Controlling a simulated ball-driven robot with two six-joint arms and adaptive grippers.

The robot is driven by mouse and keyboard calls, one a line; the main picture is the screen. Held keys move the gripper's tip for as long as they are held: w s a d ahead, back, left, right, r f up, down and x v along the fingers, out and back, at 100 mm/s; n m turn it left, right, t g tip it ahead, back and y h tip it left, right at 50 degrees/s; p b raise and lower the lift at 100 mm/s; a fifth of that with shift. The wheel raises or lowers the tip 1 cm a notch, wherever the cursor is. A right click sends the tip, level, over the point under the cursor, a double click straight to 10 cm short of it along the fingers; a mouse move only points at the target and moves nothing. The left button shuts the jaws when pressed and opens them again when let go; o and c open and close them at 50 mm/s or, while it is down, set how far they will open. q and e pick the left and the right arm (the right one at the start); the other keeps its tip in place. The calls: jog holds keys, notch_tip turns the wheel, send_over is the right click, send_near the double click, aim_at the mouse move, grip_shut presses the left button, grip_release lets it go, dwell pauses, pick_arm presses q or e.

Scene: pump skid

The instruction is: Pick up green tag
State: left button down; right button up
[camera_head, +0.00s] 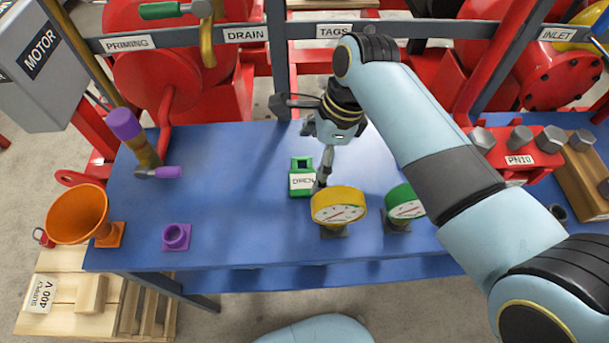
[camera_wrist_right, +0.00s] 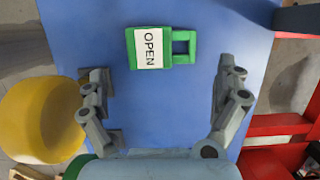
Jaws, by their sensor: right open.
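The green tag (camera_head: 302,178) lies on the blue table, with a white label reading OPEN, left of the yellow gauge. It also shows in the right wrist view (camera_wrist_right: 162,47), at the upper middle, lying past the fingertips. My right gripper (camera_head: 324,168) is just above and beside the tag in the head view, its fingers partly hidden by each other. In the right wrist view the gripper (camera_wrist_right: 167,105) is open, its two fingers wide apart with only blue tabletop between them. My left gripper is not in view.
A yellow gauge (camera_head: 338,206) and a green gauge (camera_head: 404,204) stand close at the right of the tag. The table (camera_head: 235,185) left of the tag is clear.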

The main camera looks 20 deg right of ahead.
aim_at(304, 174)
jog(key=x, duration=0.5)
jog(key=shift+w+a+r, duration=0.1)
jog(key=shift+w+a, duration=0.05)
jog(key=shift+w, duration=0.05)
jog(key=c, duration=1)
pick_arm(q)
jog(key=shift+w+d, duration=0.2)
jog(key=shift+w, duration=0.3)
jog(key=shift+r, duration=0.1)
pick_arm(e)
jog(key=shift+r, duration=0.1)
